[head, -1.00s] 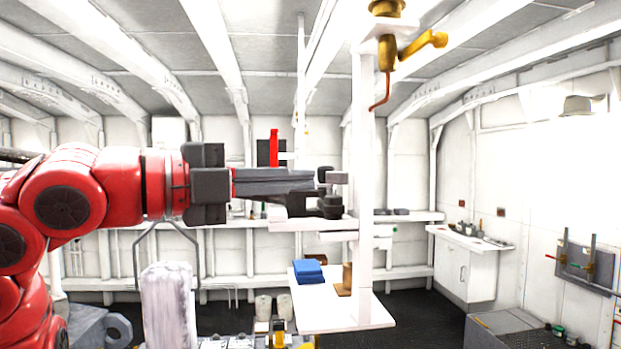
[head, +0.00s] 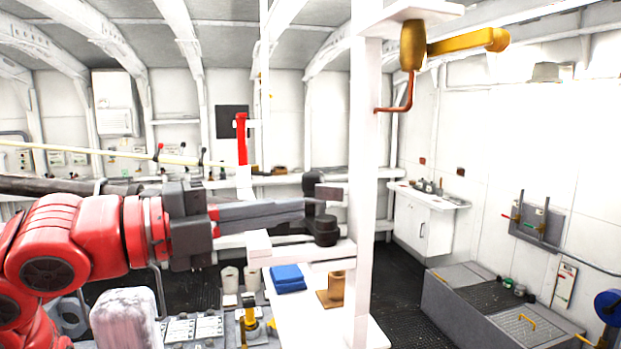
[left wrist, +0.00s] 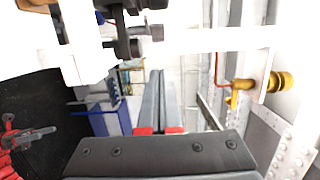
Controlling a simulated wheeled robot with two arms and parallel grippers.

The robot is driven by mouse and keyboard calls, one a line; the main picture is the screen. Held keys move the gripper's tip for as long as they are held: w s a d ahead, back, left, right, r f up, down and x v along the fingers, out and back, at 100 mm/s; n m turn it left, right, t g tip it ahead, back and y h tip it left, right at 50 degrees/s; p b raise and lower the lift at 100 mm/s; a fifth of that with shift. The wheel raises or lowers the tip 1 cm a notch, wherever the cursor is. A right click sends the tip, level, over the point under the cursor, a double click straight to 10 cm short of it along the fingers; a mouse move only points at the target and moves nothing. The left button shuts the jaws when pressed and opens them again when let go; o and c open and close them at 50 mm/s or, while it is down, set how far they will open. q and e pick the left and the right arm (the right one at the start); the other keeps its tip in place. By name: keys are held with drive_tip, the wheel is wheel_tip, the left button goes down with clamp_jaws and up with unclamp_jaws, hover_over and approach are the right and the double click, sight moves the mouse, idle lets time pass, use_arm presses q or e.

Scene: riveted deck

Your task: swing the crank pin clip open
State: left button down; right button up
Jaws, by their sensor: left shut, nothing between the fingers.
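A brass-yellow crank (head: 462,43) is mounted high on a white post (head: 362,190), with a copper-red bent rod (head: 397,104) hanging below it. Both also show at the right of the left wrist view, the crank (left wrist: 270,82) and the rod (left wrist: 222,83). A black jointed part (head: 322,228) with a grey block (head: 330,193) stands just left of the post. I cannot tell for sure which part is the clip. My left gripper (head: 303,209) is shut and empty, its tips overlapping the black part in the head view; contact is unclear. Its fingers (left wrist: 156,75) point inward in the left wrist view.
A white shelf (head: 290,325) holds a blue block (head: 288,277) and a tan bracket (head: 332,288). A red upright lever (head: 241,138) stands behind my left gripper.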

sight(342, 195)
use_arm(q)
drive_tip(key=w+d+p, duration=0.3)
drive_tip(key=shift+w+d+r+p, duration=0.25)
drive_tip(key=shift+w+p, duration=0.05)
drive_tip(key=shift+w, duration=0.35)
drive_tip(key=shift+w+f, duration=0.25)
drive_tip(key=shift+w, duration=0.15)
drive_tip(key=shift+s, duration=0.1)
